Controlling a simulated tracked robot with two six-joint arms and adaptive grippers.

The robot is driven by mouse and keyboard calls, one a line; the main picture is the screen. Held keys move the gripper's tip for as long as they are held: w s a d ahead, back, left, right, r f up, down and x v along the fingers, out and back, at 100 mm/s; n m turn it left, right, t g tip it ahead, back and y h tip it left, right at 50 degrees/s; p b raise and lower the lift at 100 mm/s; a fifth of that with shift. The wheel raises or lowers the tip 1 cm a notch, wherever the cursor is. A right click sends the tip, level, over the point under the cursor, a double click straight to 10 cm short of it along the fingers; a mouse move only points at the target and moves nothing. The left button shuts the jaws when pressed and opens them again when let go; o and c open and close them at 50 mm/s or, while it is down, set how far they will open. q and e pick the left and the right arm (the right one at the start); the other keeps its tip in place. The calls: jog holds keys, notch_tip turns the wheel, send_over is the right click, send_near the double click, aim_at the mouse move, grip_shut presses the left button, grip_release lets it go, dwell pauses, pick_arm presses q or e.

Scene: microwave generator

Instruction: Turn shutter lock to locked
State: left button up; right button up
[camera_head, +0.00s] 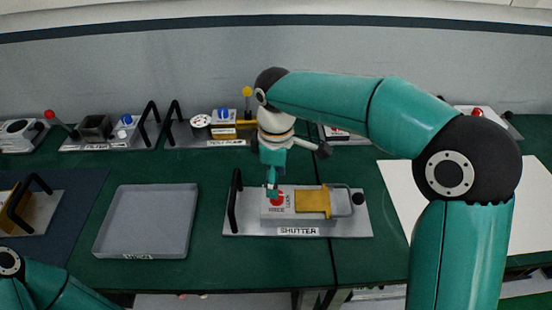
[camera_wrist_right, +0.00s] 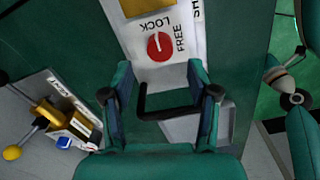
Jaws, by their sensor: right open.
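The shutter unit (camera_head: 350,222) is a grey plate with a "SHUTTER" label, a yellow block (camera_head: 312,201) and black handles. Its round red lock knob (camera_head: 277,199) sits left of the yellow block. In the right wrist view the knob (camera_wrist_right: 160,46) lies between "LOCK" above and "FREE" at its right; its pale mark seems to point up, toward "LOCK". My right gripper (camera_head: 271,186) is over the knob and partly hides it in the head view. Its fingers (camera_wrist_right: 160,68) are apart in the wrist view, with the knob just beyond their tips, not gripped. My left gripper is out of view.
A black handle (camera_head: 235,200) stands at the shutter unit's left end, close to my right gripper. An empty grey tray (camera_head: 147,222) lies to the left. Other units, including one with a yellow-knobbed lever (camera_head: 247,92), stand behind. A white sheet (camera_head: 398,190) lies at right.

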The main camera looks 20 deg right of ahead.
notch_tip(320, 180, up, 7)
dwell(0.3)
jog(key=shift+f, duration=0.15)
